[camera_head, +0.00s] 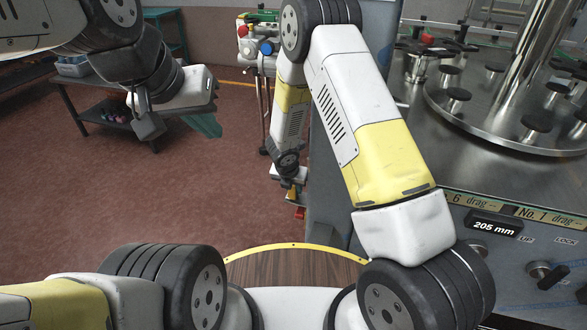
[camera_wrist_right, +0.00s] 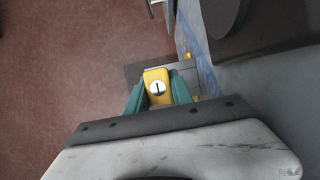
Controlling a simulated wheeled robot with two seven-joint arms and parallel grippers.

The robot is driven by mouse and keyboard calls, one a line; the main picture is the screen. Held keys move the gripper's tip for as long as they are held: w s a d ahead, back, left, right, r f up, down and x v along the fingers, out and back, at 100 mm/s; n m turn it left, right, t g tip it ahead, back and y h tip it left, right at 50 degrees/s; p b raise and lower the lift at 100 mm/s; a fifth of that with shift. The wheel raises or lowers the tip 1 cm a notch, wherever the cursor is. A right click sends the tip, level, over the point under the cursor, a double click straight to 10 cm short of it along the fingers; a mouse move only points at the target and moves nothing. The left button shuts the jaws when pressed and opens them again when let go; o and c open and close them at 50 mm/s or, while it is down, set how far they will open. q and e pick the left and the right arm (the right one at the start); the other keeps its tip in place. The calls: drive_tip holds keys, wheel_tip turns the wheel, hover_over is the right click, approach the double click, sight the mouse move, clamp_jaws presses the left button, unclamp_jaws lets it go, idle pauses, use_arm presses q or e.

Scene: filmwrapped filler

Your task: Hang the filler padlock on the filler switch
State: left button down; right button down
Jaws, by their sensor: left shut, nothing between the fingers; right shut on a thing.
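The padlock (camera_wrist_right: 157,88), yellow with a round silver keyhole face, is between the teal fingers of my right gripper (camera_wrist_right: 158,94) in the right wrist view. Its shackle is not clearly visible. In the head view my right gripper (camera_head: 294,192) is low beside the left side of the grey filler machine (camera_head: 335,190); the padlock cannot be made out there. A small red part (camera_head: 299,213) shows just below this gripper; I cannot tell whether it is the switch. My left gripper (camera_head: 206,124) is shut and empty, held up at the upper left.
The wrist view shows a grey plate (camera_wrist_right: 133,72) behind the padlock and a blue-marked machine edge (camera_wrist_right: 192,35) close on the right. A dark shelf table (camera_head: 100,98) stands at the back left. The red floor (camera_head: 130,190) between is clear.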

drive_tip(key=shift+f, duration=0.3)
idle(0.5)
drive_tip(key=c, duration=1.1)
unclamp_jaws()
drive_tip(key=shift+o, duration=0.2)
drive_tip(key=shift+r, duration=0.1)
